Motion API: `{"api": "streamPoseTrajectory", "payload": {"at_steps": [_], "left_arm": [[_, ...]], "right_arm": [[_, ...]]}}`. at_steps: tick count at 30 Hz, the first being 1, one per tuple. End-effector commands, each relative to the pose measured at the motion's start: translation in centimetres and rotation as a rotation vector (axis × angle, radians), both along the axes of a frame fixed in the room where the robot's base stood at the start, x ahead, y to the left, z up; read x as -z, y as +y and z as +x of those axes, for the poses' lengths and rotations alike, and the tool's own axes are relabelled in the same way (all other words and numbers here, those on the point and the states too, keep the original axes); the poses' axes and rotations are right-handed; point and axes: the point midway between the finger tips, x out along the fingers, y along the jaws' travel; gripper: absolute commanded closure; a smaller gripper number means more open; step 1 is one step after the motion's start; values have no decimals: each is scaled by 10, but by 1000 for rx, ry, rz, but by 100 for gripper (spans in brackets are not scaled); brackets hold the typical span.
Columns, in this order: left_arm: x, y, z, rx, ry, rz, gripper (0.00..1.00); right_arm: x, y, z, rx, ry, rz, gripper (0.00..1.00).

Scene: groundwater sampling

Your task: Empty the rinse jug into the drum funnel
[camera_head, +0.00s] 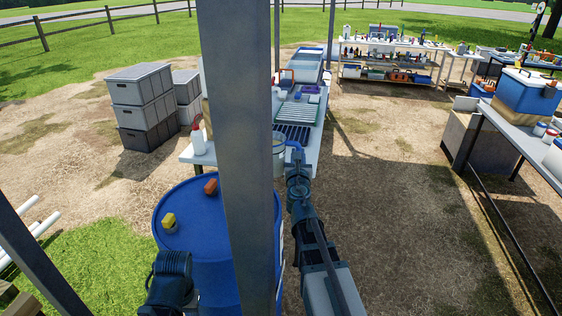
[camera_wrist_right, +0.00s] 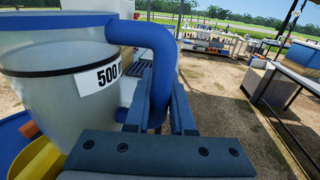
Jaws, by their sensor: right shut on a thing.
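The rinse jug (camera_wrist_right: 62,75) is a clear vessel with a blue rim, a blue handle (camera_wrist_right: 162,70) and a "500" label. It looks near upright in the right wrist view; its contents are not visible. My right gripper (camera_wrist_right: 160,112) is shut on the handle. In the head view the jug (camera_head: 279,143) is partly behind a grey post, with my right gripper (camera_head: 296,165) beside it. The blue drum (camera_head: 203,250) stands at lower left, partly behind the post. A yellow piece (camera_wrist_right: 38,162) shows below the jug; I cannot tell whether it is the funnel. My left gripper (camera_head: 172,264) is beside the drum, its jaws unclear.
The grey post (camera_head: 237,150) stands close in front and blocks the view of the drum's right side. A yellow piece (camera_head: 169,222) and an orange piece (camera_head: 210,186) sit on the drum top. A table (camera_head: 312,150) with racks and a white bottle (camera_head: 198,138) lies beyond.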

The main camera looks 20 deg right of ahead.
Motion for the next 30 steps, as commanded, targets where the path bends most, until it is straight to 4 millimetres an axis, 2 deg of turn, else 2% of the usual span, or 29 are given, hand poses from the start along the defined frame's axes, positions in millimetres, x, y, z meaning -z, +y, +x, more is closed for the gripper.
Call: {"api": "streamPoseTrajectory", "payload": {"at_steps": [1, 3, 6, 10, 18, 30], "left_arm": [[12, 0, 0, 0, 0, 0, 50], [20, 0, 0, 0, 0, 0, 50], [30, 0, 0, 0, 0, 0, 50], [41, 0, 0, 0, 0, 0, 50], [52, 0, 0, 0, 0, 0, 50], [48, 0, 0, 0, 0, 0, 50]], "right_arm": [[12, -3, 24, -69, -2, 3, 100], [20, 1, 45, -174, -1, 4, 100], [30, 5, 69, -319, -2, 6, 100], [41, 11, 88, -482, -2, 8, 100], [52, 16, 98, -686, -2, 10, 100], [50, 17, 98, -723, 9, -27, 100]]}}
